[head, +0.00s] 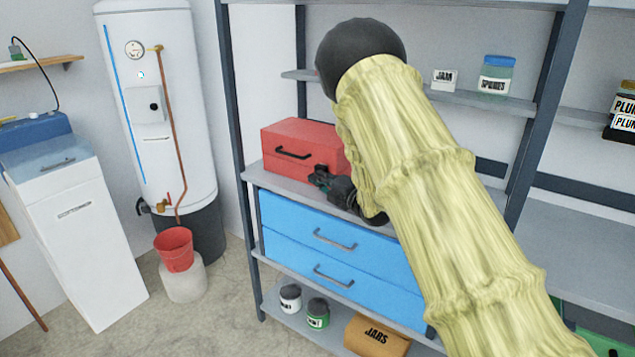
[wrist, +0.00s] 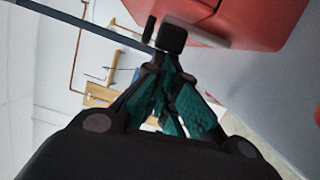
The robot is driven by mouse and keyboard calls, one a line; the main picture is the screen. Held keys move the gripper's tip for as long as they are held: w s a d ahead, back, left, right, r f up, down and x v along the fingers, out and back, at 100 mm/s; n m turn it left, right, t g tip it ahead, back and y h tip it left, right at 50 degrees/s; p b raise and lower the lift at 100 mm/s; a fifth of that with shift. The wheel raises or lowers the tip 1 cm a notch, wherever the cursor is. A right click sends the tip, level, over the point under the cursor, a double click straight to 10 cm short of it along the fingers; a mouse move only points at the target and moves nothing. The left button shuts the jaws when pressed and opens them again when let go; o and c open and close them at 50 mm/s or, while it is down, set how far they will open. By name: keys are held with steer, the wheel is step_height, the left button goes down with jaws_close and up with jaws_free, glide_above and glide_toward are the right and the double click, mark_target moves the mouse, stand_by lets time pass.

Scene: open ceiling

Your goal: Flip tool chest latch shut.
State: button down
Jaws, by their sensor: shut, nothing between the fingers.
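The red tool chest (head: 291,136) sits on the shelf in the head view, with a black handle (head: 293,153) on its front. My gripper (head: 319,177) is shut and empty, just in front of the chest's lower right front. In the wrist view the shut fingertips (wrist: 165,36) are close beside the red chest (wrist: 255,22). A pale bar (wrist: 203,37) lies along the chest there, behind the fingertips. I cannot tell whether this bar is the latch, nor whether the fingers touch it. My arm hides the chest's right side in the head view.
Blue drawers (head: 335,250) with grey handles are under the chest's shelf (head: 259,176). Grey rack posts (head: 235,105) stand at its left. A jar (head: 496,75) stands on the upper shelf. A white water heater (head: 160,100) and a red bucket (head: 174,250) are at the left.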

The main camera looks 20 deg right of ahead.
steer(key=shift+w+d+r+b, duration=0.1)
steer(key=shift+w+d+b, duration=0.05)
steer(key=shift+d+b, duration=0.15)
steer(key=shift+w+d+r, duration=0.1)
steer(key=shift+r, duration=0.5)
